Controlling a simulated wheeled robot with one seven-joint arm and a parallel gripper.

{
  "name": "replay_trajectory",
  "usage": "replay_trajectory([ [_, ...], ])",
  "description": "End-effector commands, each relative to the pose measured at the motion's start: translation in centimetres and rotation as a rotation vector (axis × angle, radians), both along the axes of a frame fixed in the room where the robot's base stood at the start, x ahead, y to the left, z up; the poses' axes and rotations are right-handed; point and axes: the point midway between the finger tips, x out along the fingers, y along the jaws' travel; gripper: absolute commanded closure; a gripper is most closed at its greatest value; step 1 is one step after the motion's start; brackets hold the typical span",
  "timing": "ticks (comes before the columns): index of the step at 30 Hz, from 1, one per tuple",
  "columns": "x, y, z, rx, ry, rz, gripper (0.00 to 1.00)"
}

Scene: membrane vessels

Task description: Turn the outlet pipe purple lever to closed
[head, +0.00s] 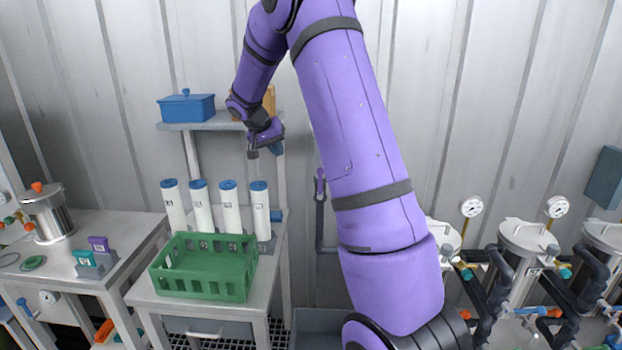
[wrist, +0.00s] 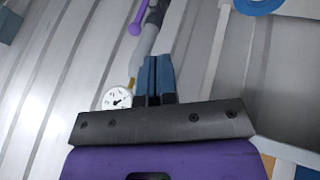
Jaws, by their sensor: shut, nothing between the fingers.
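The purple lever (head: 320,182) sits at the top of a grey outlet pipe (head: 319,225) by the back wall, just left of my upper arm in the head view. It looks roughly upright there, in line with the pipe. In the wrist view a purple lever (wrist: 136,25) shows at the top, beside a dark and grey pipe. My gripper (head: 253,154) is up and left of the lever in the head view, in front of the shelf and apart from the lever. In the wrist view its blue fingers (wrist: 156,75) are shut together, with nothing between them.
A shelf (head: 205,124) with a blue box (head: 187,107) is behind my gripper. White cylinders with blue caps (head: 229,205) and a green crate (head: 205,285) stand below on a table. Steel vessels with gauges (head: 472,208) are at right.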

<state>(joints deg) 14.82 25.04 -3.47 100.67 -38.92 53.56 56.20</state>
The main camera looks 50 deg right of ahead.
Motion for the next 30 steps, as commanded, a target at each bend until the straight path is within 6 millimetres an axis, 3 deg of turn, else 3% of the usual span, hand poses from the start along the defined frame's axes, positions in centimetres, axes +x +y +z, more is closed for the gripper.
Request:
replay_trajectory([
  [3,1.6,-2.4,-3.0,-0.035,0.011,-0.048,1.0],
  [9,2.7,-4.5,-5.3,-0.07,0.012,-0.089,1.0],
  [17,2.6,-6.1,-7.3,-0.075,0.015,-0.096,1.0],
  [30,1.6,-10.8,-13.7,-0.073,0.015,-0.097,1.0],
])
